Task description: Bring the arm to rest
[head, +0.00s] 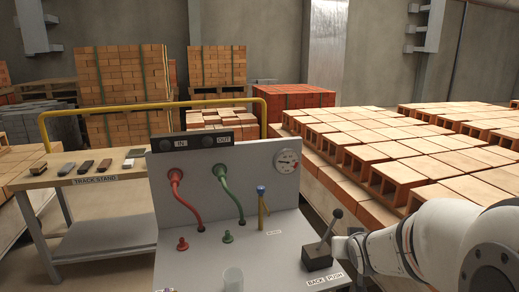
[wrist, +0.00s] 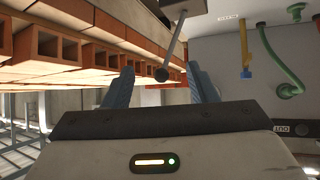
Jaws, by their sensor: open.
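My arm (head: 425,245) reaches in from the right in the head view, white with grey joints. My gripper (wrist: 158,82) shows its two blue fingers spread apart in the wrist view, with nothing gripped. A lever with a dark ball knob (wrist: 162,74) shows in the gap between the fingers; I cannot tell how far beyond the fingertips it is. In the head view the lever (head: 330,228) leans up and right from its dark box (head: 318,258) on the grey bench. The gripper end is close beside this box, partly hidden by it.
The grey bench (head: 270,250) has a red hose (head: 183,200), a green hose (head: 232,195), a blue-topped valve (head: 262,200), a gauge (head: 286,161) and a clear cup (head: 233,279). Hollow bricks (head: 390,175) lie in rows close behind my arm.

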